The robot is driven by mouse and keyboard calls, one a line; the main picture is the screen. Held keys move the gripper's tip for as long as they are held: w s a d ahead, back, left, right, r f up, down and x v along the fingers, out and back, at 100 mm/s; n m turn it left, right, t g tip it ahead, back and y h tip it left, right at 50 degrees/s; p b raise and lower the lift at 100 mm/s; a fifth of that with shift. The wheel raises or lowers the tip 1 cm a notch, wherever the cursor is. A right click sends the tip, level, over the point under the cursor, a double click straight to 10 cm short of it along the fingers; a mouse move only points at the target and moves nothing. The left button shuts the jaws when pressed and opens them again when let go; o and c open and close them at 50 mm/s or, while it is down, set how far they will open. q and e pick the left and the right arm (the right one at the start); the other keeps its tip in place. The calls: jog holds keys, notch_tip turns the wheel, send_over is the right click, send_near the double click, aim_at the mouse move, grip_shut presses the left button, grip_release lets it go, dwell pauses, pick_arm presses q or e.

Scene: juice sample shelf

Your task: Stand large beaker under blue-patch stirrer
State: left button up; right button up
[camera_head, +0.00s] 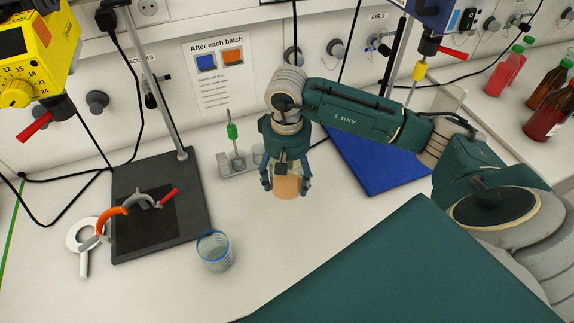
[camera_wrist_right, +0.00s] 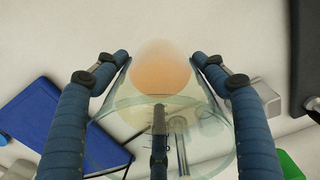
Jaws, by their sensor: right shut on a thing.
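My right gripper (camera_head: 286,185) is shut on a glass beaker with orange contents (camera_head: 287,187) and holds it by its sides over the white bench. In the right wrist view the fingers (camera_wrist_right: 160,75) press on both sides of the clear beaker (camera_wrist_right: 135,113); an orange disc shows inside. A blue stirrer (camera_head: 432,14) stands at the upper right, above a blue base plate (camera_head: 385,165), partly hidden by my right arm. The blue plate also shows in the right wrist view (camera_wrist_right: 45,120). My left gripper is out of view.
A clear beaker with a blue rim (camera_head: 214,251) stands front left. A yellow stirrer (camera_head: 35,60) is above a black base plate (camera_head: 160,200) bearing an orange-and-red clamp. Bottles (camera_head: 545,115) stand far right.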

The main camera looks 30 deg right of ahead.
jog(key=shift+r+b, duration=1.15)
jog(key=shift+r, duration=5.8)
jog(key=s+a+f+n+b, duration=0.2)
jog(key=s+a+f+b, duration=0.1)
jog(key=s+a+f, duration=0.5)
jog(key=shift+a+n, duration=0.4)
jog(key=shift+a, duration=0.15)
jog(key=shift+s+a, duration=0.1)
jog(key=shift+w, duration=0.2)
